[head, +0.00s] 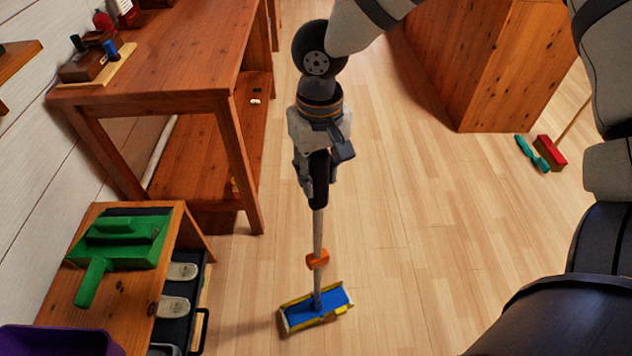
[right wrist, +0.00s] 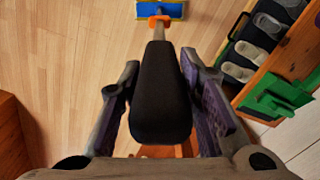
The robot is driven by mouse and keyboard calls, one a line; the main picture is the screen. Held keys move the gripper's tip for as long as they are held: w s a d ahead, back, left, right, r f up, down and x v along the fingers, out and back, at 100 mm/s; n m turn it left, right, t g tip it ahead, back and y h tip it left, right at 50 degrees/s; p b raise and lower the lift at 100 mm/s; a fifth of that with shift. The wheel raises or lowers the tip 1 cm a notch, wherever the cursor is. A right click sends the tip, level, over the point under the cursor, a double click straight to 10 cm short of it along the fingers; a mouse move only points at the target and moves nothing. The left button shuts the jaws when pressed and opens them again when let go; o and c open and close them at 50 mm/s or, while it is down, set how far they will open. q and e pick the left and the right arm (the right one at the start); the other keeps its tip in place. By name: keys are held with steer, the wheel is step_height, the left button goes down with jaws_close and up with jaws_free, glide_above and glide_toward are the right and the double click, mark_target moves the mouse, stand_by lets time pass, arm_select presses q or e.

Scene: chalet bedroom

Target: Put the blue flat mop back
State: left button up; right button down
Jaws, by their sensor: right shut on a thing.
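The blue flat mop (head: 317,307) has a blue head with yellow edges, a grey pole and an orange collar (head: 317,259). Its head is low over or on the wooden floor, in the lower middle of the head view; I cannot tell if it touches. My right gripper (head: 317,190) is shut on the black grip at the top of the pole. In the right wrist view the black grip (right wrist: 160,95) lies between the two fingers, with the mop head (right wrist: 160,10) beyond it at the top. My left gripper is not in view.
A wooden workbench (head: 160,70) stands at the left. Before it, a low shelf bears a green dustpan (head: 115,240) and shoes (head: 175,308). A purple bin (head: 55,341) is at lower left. A red broom (head: 550,153) lies right. The middle floor is clear.

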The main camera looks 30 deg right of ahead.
steer(key=shift+w+d+f, duration=0.15)
steer(key=shift+w+f, duration=0.05)
steer(key=shift+f, duration=0.05)
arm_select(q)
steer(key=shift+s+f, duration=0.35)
arm_select(e)
steer(key=shift+w+d+f, duration=0.1)
steer(key=shift+w+f, duration=0.05)
steer(key=shift+f, duration=1.5)
arm_select(q)
steer(key=shift+b, duration=0.35)
arm_select(e)
steer(key=shift+f, duration=0.7)
steer(key=c, duration=1.4)
jaws_free()
steer(key=shift+s, duration=0.2)
steer(key=shift+o, duration=1.1)
steer(key=shift+w+f, duration=0.1)
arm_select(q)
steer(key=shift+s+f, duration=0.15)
